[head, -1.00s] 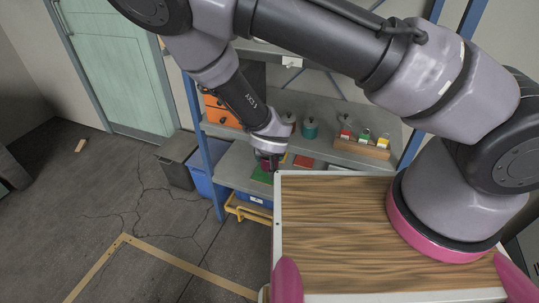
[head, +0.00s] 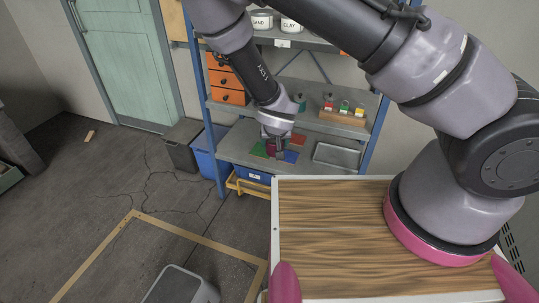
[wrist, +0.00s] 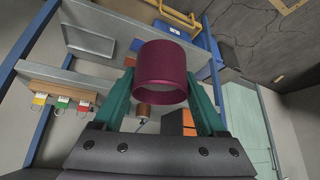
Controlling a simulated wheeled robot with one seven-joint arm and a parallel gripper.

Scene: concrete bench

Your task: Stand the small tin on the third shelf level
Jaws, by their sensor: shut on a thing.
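A maroon cylindrical tin (wrist: 165,72) is held between the two teal fingers of my gripper (wrist: 160,88), with its open-looking round end toward the wrist camera. In the head view my gripper (head: 275,138) is low at the shelving, and the dark maroon tin (head: 273,149) shows only partly beneath it. They appear in front of or above the lower shelf (head: 235,150), which carries green, red and blue mats. I cannot tell whether the tin touches the shelf. The shelf above (head: 345,130) holds other items.
A metal tray (head: 337,154) lies right of the mats. White tubs (head: 291,25) stand higher. Blue posts (head: 214,150) bound the shelving. A grey bin (head: 181,143) stands left.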

